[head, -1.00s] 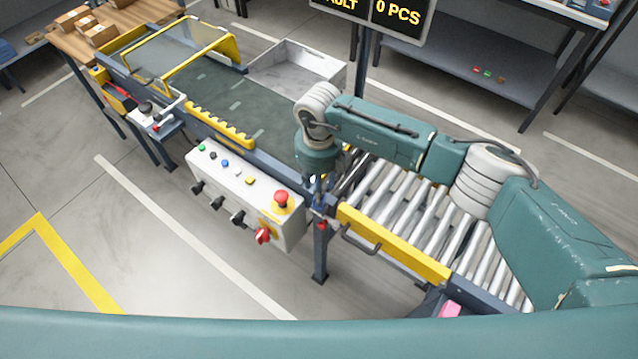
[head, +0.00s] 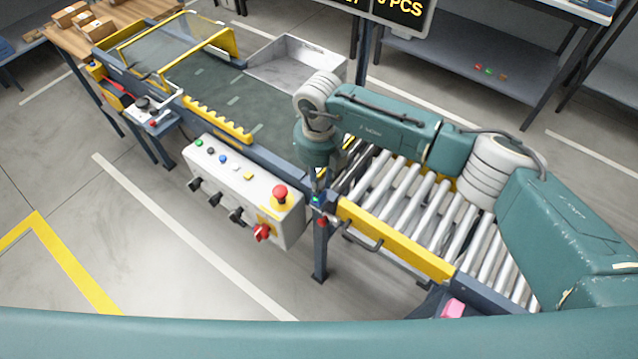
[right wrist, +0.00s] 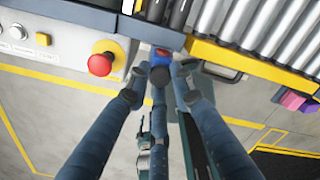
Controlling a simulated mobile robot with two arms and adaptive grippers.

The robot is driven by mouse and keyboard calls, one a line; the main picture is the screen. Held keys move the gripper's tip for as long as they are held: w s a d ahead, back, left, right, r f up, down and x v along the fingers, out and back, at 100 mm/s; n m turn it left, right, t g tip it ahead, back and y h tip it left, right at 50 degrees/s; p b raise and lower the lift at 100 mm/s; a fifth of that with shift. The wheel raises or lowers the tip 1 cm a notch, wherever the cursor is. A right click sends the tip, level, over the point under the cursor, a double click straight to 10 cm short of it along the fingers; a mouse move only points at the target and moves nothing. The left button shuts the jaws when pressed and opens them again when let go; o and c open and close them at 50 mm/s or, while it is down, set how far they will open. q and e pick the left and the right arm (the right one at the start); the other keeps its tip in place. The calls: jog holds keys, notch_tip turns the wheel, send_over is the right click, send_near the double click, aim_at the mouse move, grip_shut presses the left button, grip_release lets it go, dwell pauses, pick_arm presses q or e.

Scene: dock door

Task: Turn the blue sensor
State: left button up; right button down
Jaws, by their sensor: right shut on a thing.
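The small blue sensor (head: 316,198) sits on the conveyor's near side rail, between the control box and the yellow rail guard. A green light shows on it. In the right wrist view the blue sensor (right wrist: 162,51) is partly hidden behind my fingertips. My right gripper (head: 318,186) reaches down from above and is shut on the sensor. Its fingers (right wrist: 160,73) close around it in the right wrist view. My left gripper is not in view.
The control box (head: 222,210) with a red mushroom button (head: 279,194) and a red knob (head: 262,232) stands just left of the sensor. A yellow guard (head: 395,245) with a handle is on the right. Rollers (head: 410,205) lie beyond. A display (head: 405,12) hangs above.

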jog(key=c, duration=1.5)
grip_release()
jog(key=shift+r, duration=0.1)
notch_tip(320, 180, up, 12)
jog(key=shift+f, duration=0.1)
